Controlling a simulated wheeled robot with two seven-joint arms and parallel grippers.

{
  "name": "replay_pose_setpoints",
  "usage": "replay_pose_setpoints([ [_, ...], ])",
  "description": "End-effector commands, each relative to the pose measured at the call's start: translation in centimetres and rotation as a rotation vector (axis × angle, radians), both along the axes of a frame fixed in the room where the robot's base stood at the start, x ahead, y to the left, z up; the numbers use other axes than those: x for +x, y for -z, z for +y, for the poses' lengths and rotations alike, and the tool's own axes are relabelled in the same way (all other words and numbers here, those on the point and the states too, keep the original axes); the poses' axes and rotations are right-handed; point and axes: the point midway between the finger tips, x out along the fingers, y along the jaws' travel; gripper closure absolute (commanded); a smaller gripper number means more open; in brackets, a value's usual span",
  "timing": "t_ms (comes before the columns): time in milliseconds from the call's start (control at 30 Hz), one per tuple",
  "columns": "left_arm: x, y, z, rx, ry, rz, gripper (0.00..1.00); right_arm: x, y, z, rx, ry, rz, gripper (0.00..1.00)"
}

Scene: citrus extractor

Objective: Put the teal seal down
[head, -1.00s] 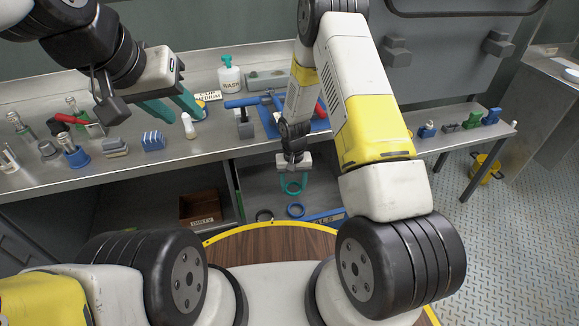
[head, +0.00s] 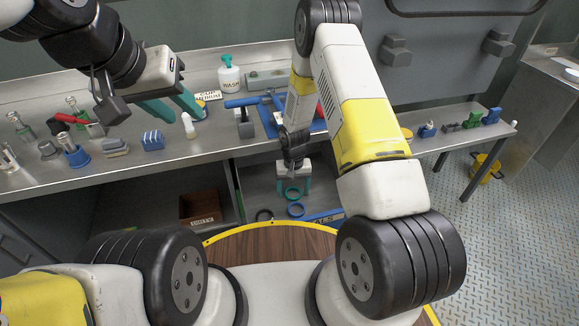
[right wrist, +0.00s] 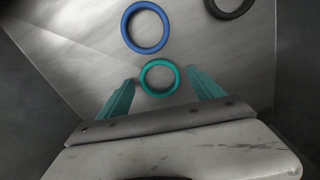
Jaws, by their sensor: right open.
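The teal seal (right wrist: 143,78) is a small ring lying flat on the grey lower shelf, between the spread fingers of my right gripper (right wrist: 157,88) in the right wrist view. Clear gaps show on both sides of it. In the head view the right gripper (head: 293,191) reaches down into the bay below the bench, and the teal seal (head: 292,197) shows between its teal fingers. My left gripper (head: 181,112) is open and empty above the bench, near a small white bottle (head: 188,128).
A larger blue ring (right wrist: 125,28) lies just beyond the teal seal, and a black ring (right wrist: 232,15) lies further right. A brown box (head: 198,208) stands to the left below the bench. A blue labelled strip (head: 325,216) edges the shelf's near right.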

Motion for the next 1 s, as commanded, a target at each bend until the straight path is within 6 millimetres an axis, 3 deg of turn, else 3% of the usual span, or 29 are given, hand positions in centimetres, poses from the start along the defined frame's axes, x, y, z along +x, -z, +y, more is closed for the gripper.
replay_pose_setpoints([
  [167,0.0,0.0,0.0,0.000,0.000,0.000,0.64,0.1,-2.0,0.0,0.001,0.001,-0.004,0.24],
  [500,0.0,0.0,0.0,0.000,0.000,0.000,0.64,0.1,-9.2,0.1,0.001,0.000,-0.004,0.24],
  [833,0.0,0.0,0.0,0.000,0.000,0.000,0.64,0.2,-13.3,-0.1,0.004,0.001,-0.012,0.24],
  [933,0.0,0.0,0.0,0.000,0.000,0.000,0.64,0.2,-16.5,-0.6,0.017,0.008,-0.042,0.24],
  [1000,0.0,0.0,0.0,0.000,0.000,0.000,0.64,0.0,-19.9,-1.1,0.030,0.012,-0.073,0.24],
])
